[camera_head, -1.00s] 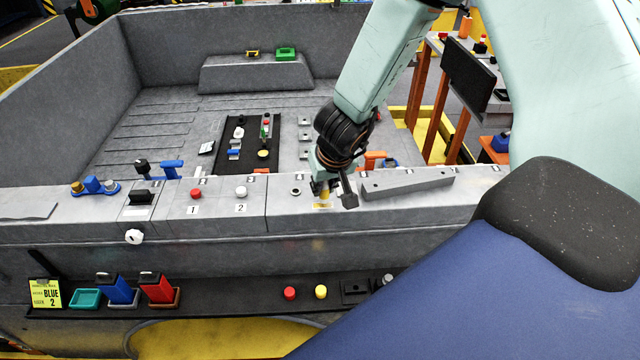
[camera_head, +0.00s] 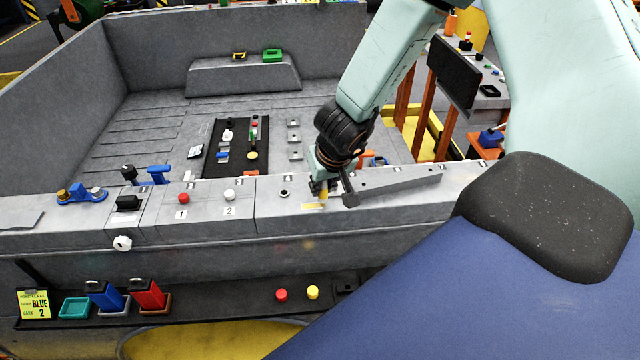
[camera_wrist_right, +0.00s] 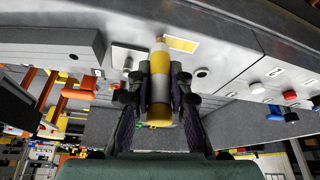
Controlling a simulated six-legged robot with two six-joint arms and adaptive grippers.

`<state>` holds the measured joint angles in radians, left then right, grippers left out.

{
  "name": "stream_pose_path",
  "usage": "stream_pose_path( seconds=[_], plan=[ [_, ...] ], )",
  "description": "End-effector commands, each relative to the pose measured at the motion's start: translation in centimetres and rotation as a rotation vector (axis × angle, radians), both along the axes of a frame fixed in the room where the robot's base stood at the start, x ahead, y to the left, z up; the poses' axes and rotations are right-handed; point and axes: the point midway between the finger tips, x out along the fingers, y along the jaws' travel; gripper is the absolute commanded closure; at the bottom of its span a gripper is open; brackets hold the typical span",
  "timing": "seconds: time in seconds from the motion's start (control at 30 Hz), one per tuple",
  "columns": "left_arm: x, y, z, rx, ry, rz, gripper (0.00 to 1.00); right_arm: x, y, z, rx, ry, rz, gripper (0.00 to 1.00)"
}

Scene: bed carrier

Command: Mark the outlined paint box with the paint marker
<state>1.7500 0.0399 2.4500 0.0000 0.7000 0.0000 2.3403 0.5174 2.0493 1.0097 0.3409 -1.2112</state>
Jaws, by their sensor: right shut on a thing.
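My right gripper (camera_head: 322,186) is over the grey front ledge of the bed carrier and shut on the paint marker. In the right wrist view the marker (camera_wrist_right: 160,90) shows between the fingers, with a silver-grey body, yellow bands and a pale tip. The outlined paint box (camera_head: 313,206) is a small yellow patch with a pale border on the ledge, just in front of the gripper. It also shows in the right wrist view (camera_wrist_right: 181,44), right beside the marker's tip. I cannot tell whether the tip touches the surface. My left gripper is not in view.
A grey wedge-shaped bar (camera_head: 395,182) lies on the ledge right of the gripper. A round socket (camera_head: 284,193), a white button (camera_head: 229,195) and a red button (camera_head: 184,199) are to the left. Blue (camera_head: 104,296) and red (camera_head: 148,294) blocks stand on the lower shelf.

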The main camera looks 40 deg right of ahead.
Motion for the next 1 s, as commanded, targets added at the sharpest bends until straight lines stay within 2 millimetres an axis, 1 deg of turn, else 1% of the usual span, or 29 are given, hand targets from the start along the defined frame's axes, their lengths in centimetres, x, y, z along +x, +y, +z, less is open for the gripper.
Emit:
stream_pose_path(
  seconds=[0.27,0.63,1.0],
  plan=[
    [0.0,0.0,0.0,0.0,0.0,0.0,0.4,0.1,0.2,0.0,-0.002,0.0,0.001,1.0],
    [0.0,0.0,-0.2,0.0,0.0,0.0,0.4,0.8,1.4,-0.1,0.0,0.001,0.002,1.0],
    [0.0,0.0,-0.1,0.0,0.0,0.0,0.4,0.9,1.5,-0.1,0.0,0.001,0.0,1.0]
  ],
)
